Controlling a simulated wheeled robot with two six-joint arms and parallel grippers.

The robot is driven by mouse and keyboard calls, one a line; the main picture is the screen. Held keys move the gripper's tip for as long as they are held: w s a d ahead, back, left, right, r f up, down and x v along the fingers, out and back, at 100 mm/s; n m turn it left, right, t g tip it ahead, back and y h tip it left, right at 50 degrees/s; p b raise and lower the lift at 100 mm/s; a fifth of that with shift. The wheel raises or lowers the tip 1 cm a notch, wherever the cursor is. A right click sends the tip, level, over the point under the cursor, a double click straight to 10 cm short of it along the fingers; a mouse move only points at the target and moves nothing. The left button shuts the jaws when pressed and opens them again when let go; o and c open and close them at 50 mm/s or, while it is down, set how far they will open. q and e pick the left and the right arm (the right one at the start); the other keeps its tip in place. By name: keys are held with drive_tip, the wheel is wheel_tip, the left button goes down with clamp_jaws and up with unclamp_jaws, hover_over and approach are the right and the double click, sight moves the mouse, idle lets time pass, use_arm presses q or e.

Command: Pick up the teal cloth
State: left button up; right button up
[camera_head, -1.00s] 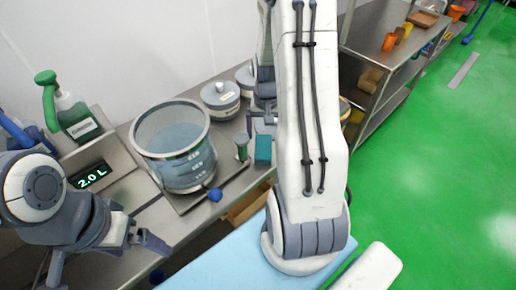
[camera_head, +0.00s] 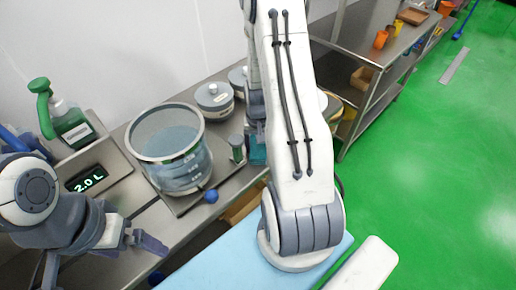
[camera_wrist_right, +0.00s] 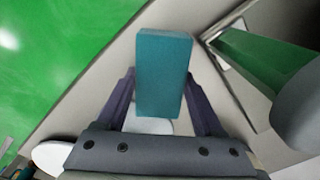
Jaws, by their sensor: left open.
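The teal cloth looks like a small upright block. In the right wrist view the cloth (camera_wrist_right: 163,75) stands between the two fingers of my right gripper (camera_wrist_right: 162,85). The fingers lie close along its sides; I cannot tell whether they press on it. In the head view the cloth (camera_head: 257,154) shows partly at the far end of the bench, below my right gripper (camera_head: 256,132), which is largely hidden by my arm. My left gripper (camera_head: 138,238) is open and empty at the lower left, over the bench's front edge.
A clear beaker (camera_head: 170,150) stands on a tray left of the cloth, with a green-topped item (camera_head: 237,148) close beside the cloth. Lidded pots (camera_head: 214,100) stand behind.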

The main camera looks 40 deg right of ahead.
drive_tip(key=c, duration=0.4)
drive_tip(key=shift+r, duration=0.15)
drive_tip(key=shift+r, duration=0.25)
wheel_tip(320, 180, up, 4)
drive_tip(key=shift+f+b, duration=0.2)
drive_tip(key=shift+b, duration=0.25)
drive_tip(key=s+d+r, duration=0.1)
drive_tip(key=s+r, duration=0.1)
drive_tip(key=s, duration=0.1)
drive_tip(key=s+d+r+b, duration=0.1)
drive_tip(key=s+d+r, duration=0.1)
drive_tip(key=s, duration=0.2)
drive_tip(key=s+d+r, duration=0.2)
drive_tip(key=s, duration=0.1)
drive_tip(key=shift+s+d+r, duration=0.15)
drive_tip(key=shift+s+r, duration=0.05)
drive_tip(key=shift+r, duration=0.1)
